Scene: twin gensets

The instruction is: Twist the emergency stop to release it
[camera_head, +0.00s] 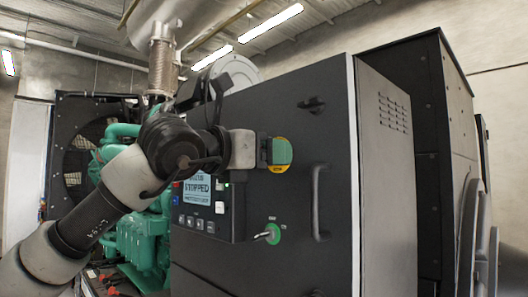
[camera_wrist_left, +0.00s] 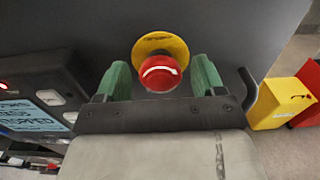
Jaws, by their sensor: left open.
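The emergency stop is a red mushroom button (camera_wrist_left: 158,76) with a white curved arrow, on a round yellow collar (camera_wrist_left: 160,43) on the dark cabinet face. In the head view only the yellow collar (camera_head: 284,154) shows clearly; my gripper hides the red button. My left gripper (camera_head: 268,152) is right in front of it. In the left wrist view, its two green fingers stand apart on either side of the red button, with gaps visible on both sides. My right gripper is not in view.
A control panel with a "STOPPED" display (camera_head: 199,188) is left of the stop. A key switch on a green disc (camera_head: 272,234) sits below, and a door handle (camera_head: 319,203) is to the right. A yellow box (camera_wrist_left: 283,104) stands at right in the wrist view.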

